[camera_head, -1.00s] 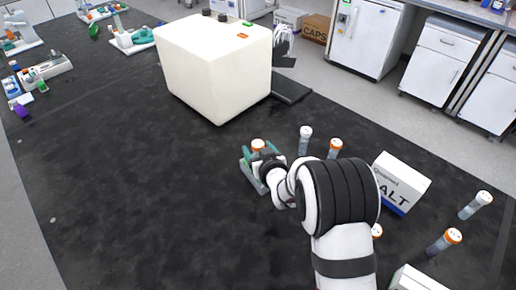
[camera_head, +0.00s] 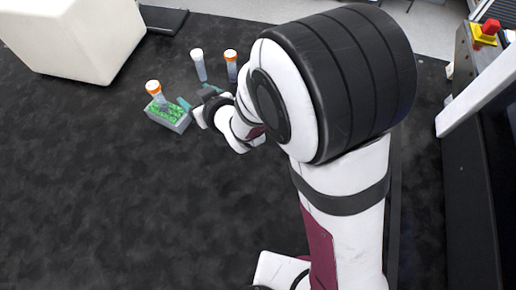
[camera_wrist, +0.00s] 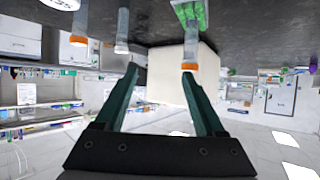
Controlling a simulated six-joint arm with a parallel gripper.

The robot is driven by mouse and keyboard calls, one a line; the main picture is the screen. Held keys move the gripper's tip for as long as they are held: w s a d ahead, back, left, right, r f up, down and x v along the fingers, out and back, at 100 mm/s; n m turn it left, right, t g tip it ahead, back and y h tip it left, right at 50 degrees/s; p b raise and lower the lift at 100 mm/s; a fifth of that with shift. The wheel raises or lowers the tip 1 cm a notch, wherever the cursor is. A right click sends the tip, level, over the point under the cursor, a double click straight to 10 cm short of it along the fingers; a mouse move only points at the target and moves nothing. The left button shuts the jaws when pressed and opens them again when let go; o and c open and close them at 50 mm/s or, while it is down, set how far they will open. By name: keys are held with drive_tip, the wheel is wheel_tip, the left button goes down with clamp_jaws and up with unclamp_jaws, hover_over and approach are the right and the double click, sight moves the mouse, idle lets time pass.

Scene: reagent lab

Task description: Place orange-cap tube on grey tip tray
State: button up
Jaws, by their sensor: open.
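An orange-cap tube (camera_head: 154,92) stands upright on the grey tip tray (camera_head: 180,126), which has a green top, in the head view. In the upside-down wrist view the tube (camera_wrist: 190,40) hangs from the tray (camera_wrist: 181,14) near the top, its orange cap beside the right fingertip. My gripper (camera_head: 196,98) is just right of the tray. Its teal fingers are spread with nothing between them in the wrist view (camera_wrist: 160,74). The tube's lower end is partly hidden by the tray.
A white-cap tube (camera_head: 199,67) and another orange-cap tube (camera_head: 231,67) stand behind my gripper. A large cream block (camera_head: 75,35) stands at the back left. The dark mat (camera_head: 90,190) is clear in front and to the left.

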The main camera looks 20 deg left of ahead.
drive_tip(key=d+r+m+h, duration=0.3)
drive_tip(key=d+m+h, duration=0.4)
drive_tip(key=d, duration=1.3)
drive_tip(key=s+d+r+m+g, duration=0.1)
drive_tip(key=s+d+m+g, duration=0.3)
drive_tip(key=s, duration=0.6)
drive_tip(key=s+d+r+m+g, duration=0.1)
drive_tip(key=s+d+m+g, duration=0.2)
drive_tip(key=s+d, duration=0.4)
drive_tip(key=s+m, duration=0.1)
drive_tip(key=s, duration=0.3)
drive_tip(key=shift+r+m+g+h, duration=0.4)
